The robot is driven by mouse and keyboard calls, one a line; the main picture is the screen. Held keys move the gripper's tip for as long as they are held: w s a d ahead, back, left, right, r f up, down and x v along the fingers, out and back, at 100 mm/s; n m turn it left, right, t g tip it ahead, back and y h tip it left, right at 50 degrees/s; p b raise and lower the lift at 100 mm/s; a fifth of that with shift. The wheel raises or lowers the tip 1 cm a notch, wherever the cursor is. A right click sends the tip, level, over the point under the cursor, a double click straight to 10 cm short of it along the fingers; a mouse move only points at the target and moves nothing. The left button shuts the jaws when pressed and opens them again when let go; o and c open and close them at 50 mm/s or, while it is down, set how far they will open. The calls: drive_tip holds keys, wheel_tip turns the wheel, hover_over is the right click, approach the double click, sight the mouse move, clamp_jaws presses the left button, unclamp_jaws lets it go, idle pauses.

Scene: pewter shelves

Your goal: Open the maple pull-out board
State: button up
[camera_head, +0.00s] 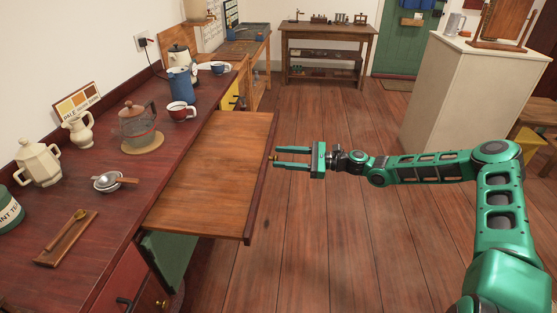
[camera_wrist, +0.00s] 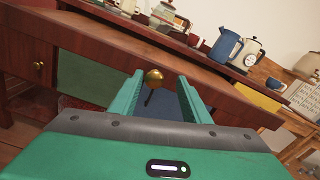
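The maple pull-out board (camera_head: 215,165) is a flat brown wooden panel. It sticks well out from under the dark red counter, over the floor, with a darker strip (camera_head: 262,190) along its front edge. A small brass knob (camera_head: 272,156) sits on that front strip; it also shows in the wrist view (camera_wrist: 153,77). My green gripper (camera_head: 277,157) is level with the knob, in front of the board. Its two fingers (camera_wrist: 161,84) are apart, with the knob between their tips in the wrist view. I see no finger clearly touching the knob.
A green panel (camera_head: 170,260) shows below the board. A pale cabinet (camera_head: 445,100) stands at the right. The wooden floor (camera_head: 330,240) between is clear.

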drive_tip(key=shift+s+a+f, duration=0.1)
drive_tip(key=shift+s, duration=0.05)
drive_tip(key=s+d, duration=0.1)
drive_tip(key=d, duration=0.9)
drive_tip(key=shift+s+d, duration=0.2)
drive_tip(key=shift+d, duration=0.2)
drive_tip(key=shift+s, duration=0.1)
